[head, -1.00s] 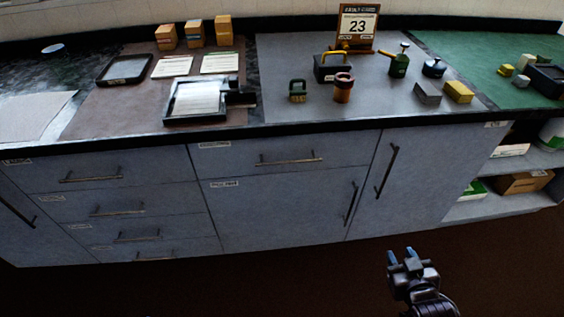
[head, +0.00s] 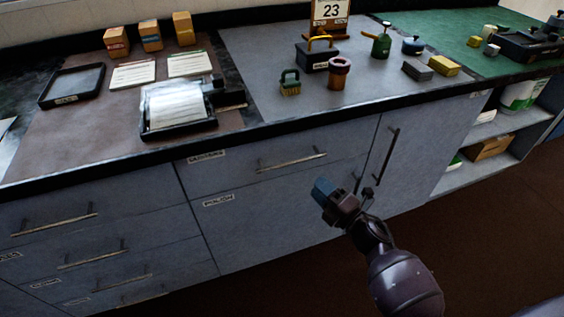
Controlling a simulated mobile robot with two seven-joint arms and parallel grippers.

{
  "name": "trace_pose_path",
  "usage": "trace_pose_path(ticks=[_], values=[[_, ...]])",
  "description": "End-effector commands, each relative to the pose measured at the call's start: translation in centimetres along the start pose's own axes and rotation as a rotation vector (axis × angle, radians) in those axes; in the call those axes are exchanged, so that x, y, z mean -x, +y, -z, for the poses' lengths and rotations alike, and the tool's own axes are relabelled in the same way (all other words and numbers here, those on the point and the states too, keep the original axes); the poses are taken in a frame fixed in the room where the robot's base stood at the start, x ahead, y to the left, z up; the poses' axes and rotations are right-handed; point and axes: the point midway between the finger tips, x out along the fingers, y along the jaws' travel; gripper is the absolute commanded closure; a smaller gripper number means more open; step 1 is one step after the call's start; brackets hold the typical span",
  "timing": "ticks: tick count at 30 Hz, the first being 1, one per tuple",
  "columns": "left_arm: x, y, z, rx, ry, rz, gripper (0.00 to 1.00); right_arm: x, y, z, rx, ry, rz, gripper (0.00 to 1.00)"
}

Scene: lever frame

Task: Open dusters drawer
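A wide drawer (head: 245,167) sits under the worktop at the middle of the cabinet. It is shut and has a horizontal bar handle (head: 292,161). The small label (head: 207,157) at its upper left is too blurred to read surely. My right gripper (head: 323,188), with blue fingertips, is in front of the cupboard door below this drawer, lower and to the right of the drawer handle. It appears apart from the handle, and nothing shows in it. Its finger gap is not clear from this angle. My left gripper is out of view.
More shut drawers with bar handles (head: 55,224) are at the left. The lower cupboard door (head: 260,215) has a label, and a tall door (head: 420,140) has an upright handle (head: 387,155). Open shelves (head: 470,178) are at right. Trays, a brush and tins stand on the worktop.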

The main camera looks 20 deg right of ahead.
Motion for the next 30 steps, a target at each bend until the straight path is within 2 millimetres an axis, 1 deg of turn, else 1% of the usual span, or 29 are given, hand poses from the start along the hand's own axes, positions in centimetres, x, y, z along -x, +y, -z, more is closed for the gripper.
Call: trace_pose_path(ticks=[5,8,15,21,24,30], values=[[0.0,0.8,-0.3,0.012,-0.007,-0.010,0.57,-1.0,0.0,0.0,0.013,0.001,-0.002,0.64],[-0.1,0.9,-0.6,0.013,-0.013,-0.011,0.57,-2.4,0.0,0.1,0.012,0.002,-0.003,0.64],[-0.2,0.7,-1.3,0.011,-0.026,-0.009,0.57,-6.6,-0.1,0.1,0.009,0.000,-0.002,0.64],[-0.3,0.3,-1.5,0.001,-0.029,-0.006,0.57,-9.2,-0.1,0.1,0.008,0.000,-0.001,0.64],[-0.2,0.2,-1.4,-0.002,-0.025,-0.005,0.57,-10.1,-0.1,0.0,0.008,-0.001,0.000,0.64],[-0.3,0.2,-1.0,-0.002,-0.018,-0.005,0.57,-10.8,0.0,0.0,0.008,-0.002,0.000,0.64]])
